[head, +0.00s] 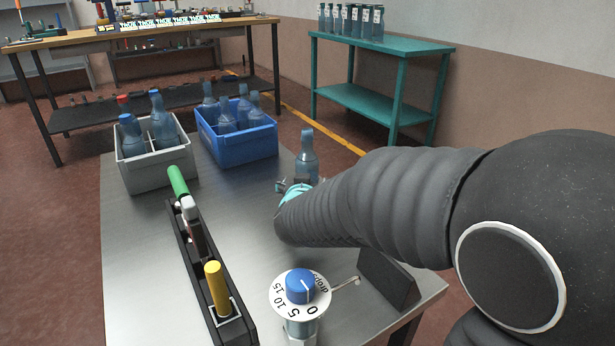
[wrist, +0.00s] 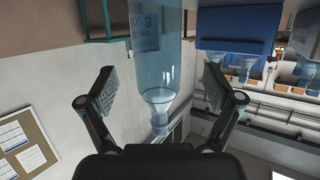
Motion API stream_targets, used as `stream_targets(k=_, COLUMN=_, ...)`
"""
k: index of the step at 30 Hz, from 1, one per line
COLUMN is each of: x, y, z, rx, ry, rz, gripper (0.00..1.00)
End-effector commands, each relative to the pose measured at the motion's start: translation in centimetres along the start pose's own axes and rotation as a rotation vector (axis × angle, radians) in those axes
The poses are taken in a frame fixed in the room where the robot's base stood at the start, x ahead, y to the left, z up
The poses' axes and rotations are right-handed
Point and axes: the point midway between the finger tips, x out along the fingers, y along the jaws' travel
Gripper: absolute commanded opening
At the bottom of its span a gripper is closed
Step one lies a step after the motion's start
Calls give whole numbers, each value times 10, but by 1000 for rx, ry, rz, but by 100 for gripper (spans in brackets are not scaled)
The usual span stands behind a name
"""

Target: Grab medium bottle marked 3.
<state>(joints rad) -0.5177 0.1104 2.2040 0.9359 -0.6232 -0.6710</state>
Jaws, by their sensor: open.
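A translucent blue bottle (head: 307,158) stands upright on the metal table, just beyond my gripper (head: 292,188) in the head view. In the wrist view, where the scene appears upside down, the same bottle (wrist: 155,65) shows between the two fingers, with a label reading 3 on its body. My gripper (wrist: 160,84) is open, with a gap visible on either side of the bottle. I cannot tell how deep the bottle sits between the pads. My arm hides part of the bottle's lower end in the head view.
A grey crate (head: 157,175) and a blue crate (head: 240,146) with bottles stand to the left. A black rack (head: 212,260) and a dial device (head: 299,290) are nearer. Several labelled bottles (head: 350,21) stand on a teal shelf (head: 385,44) behind.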

Motion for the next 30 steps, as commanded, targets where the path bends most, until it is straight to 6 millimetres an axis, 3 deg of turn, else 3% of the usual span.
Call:
stream_targets(k=12, x=50, y=4, z=-4, rx=1, ry=-1, rz=0, gripper=90)
stream_targets(k=22, x=57, y=3, z=-5, rx=2, ry=0, rz=-1, gripper=90)
stream_targets(k=23, x=57, y=3, z=-5, rx=2, ry=0, rz=-1, gripper=85)
stream_targets(k=30, x=57, y=3, z=-5, rx=2, ry=-1, rz=-1, gripper=25)
